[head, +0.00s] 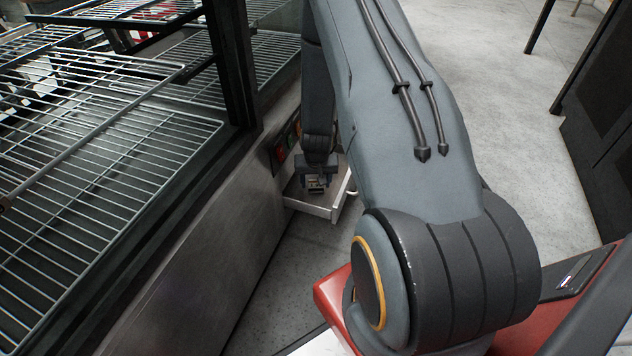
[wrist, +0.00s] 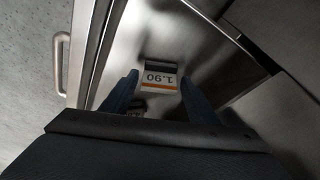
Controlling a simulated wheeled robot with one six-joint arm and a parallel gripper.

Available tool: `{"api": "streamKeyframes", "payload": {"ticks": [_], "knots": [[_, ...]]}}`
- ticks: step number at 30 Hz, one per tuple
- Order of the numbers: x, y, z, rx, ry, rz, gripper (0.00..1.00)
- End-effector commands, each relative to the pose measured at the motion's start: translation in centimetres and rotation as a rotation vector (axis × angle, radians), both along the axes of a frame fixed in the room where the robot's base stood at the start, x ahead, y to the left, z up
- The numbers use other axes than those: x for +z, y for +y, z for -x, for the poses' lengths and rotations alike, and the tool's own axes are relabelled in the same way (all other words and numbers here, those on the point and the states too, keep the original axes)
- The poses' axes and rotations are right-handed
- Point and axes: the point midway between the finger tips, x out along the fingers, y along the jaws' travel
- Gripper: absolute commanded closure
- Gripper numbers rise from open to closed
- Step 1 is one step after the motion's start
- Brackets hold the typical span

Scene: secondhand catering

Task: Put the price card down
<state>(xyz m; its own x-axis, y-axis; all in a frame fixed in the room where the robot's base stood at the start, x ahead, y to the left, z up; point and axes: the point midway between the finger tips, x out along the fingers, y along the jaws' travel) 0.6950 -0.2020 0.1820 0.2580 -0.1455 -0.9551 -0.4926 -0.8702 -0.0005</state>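The price card (wrist: 159,81) is small and white, with an orange stripe, a dark upper part and "1.90" upside down in the wrist view. In the head view my gripper (head: 318,183) is low over an open drawer (head: 322,211); the card is too small to make out there. In the wrist view the drawer's metal floor (wrist: 200,45) is behind the card. Whether the card touches it, I cannot tell.
A small dark item (wrist: 136,111), partly hidden by the left finger, lies lower in the wrist view. A bar handle (wrist: 62,62) is on the drawer front. Wire racks (head: 110,150) stand left of my arm. The floor (head: 500,90) at right is open.

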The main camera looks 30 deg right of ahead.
Motion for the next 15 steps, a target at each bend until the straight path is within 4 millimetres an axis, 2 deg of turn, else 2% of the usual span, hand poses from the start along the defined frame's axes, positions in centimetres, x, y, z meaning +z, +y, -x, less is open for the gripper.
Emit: {"api": "streamKeyframes", "payload": {"ticks": [10,15], "knots": [[0.1,0.0,0.0,0.0,0.0,0.0,0.39],[1.9,0.2,0.4,0.001,0.0,0.0,0.39]]}}
